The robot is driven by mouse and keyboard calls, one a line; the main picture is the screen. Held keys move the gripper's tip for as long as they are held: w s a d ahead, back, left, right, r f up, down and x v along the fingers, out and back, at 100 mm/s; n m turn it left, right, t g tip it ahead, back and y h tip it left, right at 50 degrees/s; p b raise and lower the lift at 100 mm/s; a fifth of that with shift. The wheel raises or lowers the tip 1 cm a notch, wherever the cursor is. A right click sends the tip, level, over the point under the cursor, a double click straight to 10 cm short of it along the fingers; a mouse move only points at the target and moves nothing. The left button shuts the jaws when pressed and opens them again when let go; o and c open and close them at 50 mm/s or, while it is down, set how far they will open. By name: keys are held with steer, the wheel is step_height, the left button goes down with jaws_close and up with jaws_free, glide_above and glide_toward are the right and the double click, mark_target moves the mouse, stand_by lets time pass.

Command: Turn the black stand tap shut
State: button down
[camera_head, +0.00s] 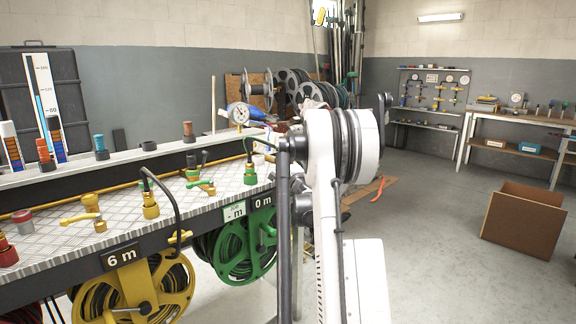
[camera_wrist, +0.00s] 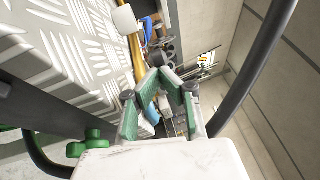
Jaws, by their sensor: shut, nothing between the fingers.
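On the checker-plate bench in the head view, a small tap with a dark lever (camera_head: 204,157) stands at the back, behind a green-levered tap (camera_head: 203,185). It looks like the black stand tap, but it is too small to be sure or to read its lever position. My gripper shows in the wrist view (camera_wrist: 165,76), with green-padded fingers that lean together at the tips and hold nothing. The plate (camera_wrist: 85,40) lies to its left. A green knob (camera_wrist: 90,146) is at lower left, beside my gripper. In the head view my arm hides the gripper.
Curved black hoses rise from brass fittings on the bench (camera_head: 170,195); dark curved tubes also flank my gripper in the wrist view (camera_wrist: 262,60). Yellow (camera_head: 135,290) and green (camera_head: 240,250) hose reels hang below. A cardboard box (camera_head: 523,220) stands on open floor at right.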

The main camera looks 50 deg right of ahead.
steer(key=shift+w, duration=0.25)
stand_by(0.4)
steer(key=shift+a, duration=0.1)
steer(key=s, duration=0.3)
steer(key=s+f+b, duration=0.1)
steer(key=shift+s+a, duration=0.15)
steer(key=shift+a, duration=0.15)
steer(key=s+a+f+p, duration=0.1)
steer(key=s+a+p, duration=0.1)
steer(key=s+a, duration=0.3)
steer(key=a, duration=0.3)
steer(key=shift+s, duration=0.25)
